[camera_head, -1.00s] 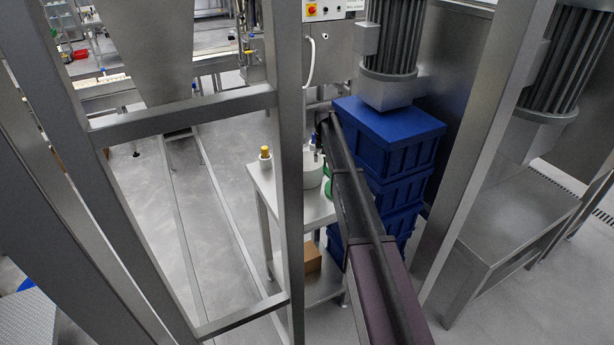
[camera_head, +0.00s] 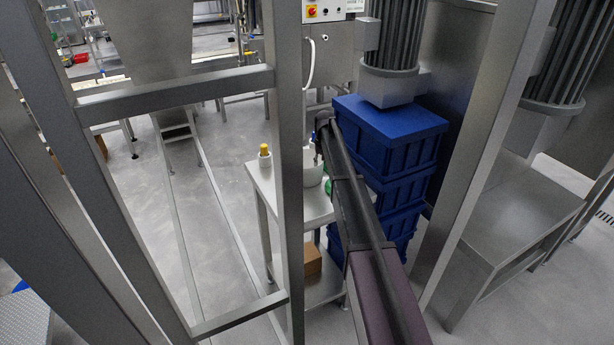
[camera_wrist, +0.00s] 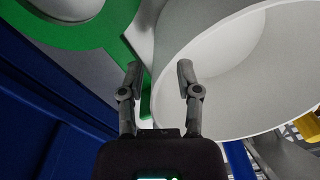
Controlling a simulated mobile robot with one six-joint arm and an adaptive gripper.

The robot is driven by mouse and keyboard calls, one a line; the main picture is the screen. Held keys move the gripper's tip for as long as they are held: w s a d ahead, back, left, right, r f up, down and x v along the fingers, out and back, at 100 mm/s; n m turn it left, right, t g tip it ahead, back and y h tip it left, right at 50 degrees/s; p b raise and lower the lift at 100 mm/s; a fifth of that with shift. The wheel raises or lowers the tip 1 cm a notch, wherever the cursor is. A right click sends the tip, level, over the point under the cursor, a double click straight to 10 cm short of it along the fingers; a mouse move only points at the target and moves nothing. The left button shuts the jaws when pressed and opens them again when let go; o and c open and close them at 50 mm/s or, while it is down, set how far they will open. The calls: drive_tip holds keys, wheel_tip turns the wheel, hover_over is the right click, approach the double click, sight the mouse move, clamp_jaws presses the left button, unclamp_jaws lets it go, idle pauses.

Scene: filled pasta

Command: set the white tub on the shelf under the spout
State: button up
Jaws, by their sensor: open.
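The white tub (camera_head: 313,170) stands on a pale steel table, partly hidden by a steel post and my arm. In the wrist view the tub (camera_wrist: 225,80) fills the right side, with its wide open mouth toward the right. My gripper (camera_wrist: 159,70) is open, with nothing shut in it. Its right finger overlaps the tub's near wall and rim. Its left finger is over the gap beside the tub. I cannot tell whether the tub's wall is between the fingers. In the head view the fingers are hidden. I cannot pick out the spout or its shelf with certainty.
A green ring-shaped part (camera_wrist: 75,30) lies left of the tub. Blue stacked crates (camera_head: 390,140) stand right of the table. A yellow-capped bottle (camera_head: 264,157) stands on the table's left, with a cardboard box (camera_head: 313,262) below. Steel posts (camera_head: 289,130) cross the view.

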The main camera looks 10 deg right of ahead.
drive_tip(key=shift+f+b, duration=0.35)
drive_tip(key=shift+f, duration=0.3)
clamp_jaws()
